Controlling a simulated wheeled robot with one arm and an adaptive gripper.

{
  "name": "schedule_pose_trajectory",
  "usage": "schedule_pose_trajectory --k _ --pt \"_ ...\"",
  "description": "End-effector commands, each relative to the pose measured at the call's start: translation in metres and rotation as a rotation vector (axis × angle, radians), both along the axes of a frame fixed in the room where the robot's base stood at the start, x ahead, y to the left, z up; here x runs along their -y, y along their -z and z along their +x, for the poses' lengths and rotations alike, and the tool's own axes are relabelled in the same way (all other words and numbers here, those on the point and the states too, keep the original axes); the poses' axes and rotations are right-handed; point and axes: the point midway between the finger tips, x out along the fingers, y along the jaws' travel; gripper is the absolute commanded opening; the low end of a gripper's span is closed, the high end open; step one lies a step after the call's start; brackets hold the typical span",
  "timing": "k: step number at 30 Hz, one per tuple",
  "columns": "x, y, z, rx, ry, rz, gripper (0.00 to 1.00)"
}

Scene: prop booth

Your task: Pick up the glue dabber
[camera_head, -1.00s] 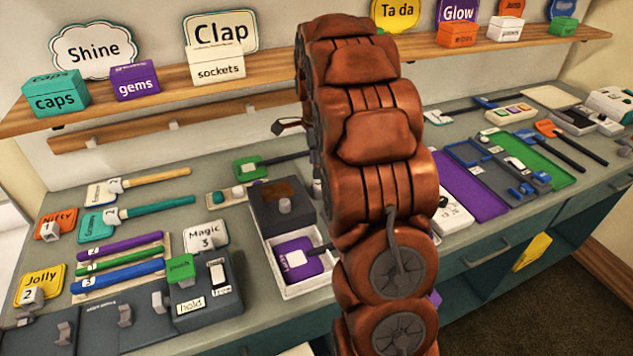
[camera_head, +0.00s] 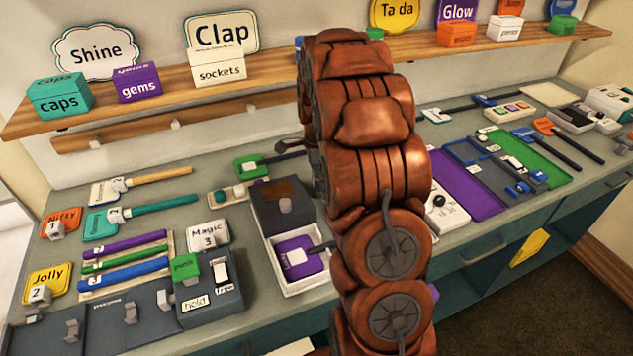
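My copper-coloured arm stands upright across the middle of the head view and hides part of the workbench (camera_head: 225,268). I cannot tell for sure which thing is the glue dabber. A purple piece with a pale label (camera_head: 312,262) and a dark handle lies in an open white box (camera_head: 303,284) left of the arm. A green piece with a white centre (camera_head: 250,165) and a dark handle lies farther back.
Teal and tan-handled tools (camera_head: 160,207) and several coloured rods (camera_head: 125,260) lie at left. A purple and green tray (camera_head: 470,190) lies right of the arm. A shelf (camera_head: 150,107) with labelled boxes runs above.

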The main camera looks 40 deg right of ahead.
Motion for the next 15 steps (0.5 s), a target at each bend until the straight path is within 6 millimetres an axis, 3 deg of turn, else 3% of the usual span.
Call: schedule_pose_trajectory --k 1,9,15 --pt "0.0000 -0.0001 0.0000 0.000 0.000 0.000 0.28" --pt "0.0001 -0.0002 0.0000 0.000 0.000 0.000 0.00" --pt "0.0000 -0.0002 0.0000 0.000 0.000 0.000 0.00"
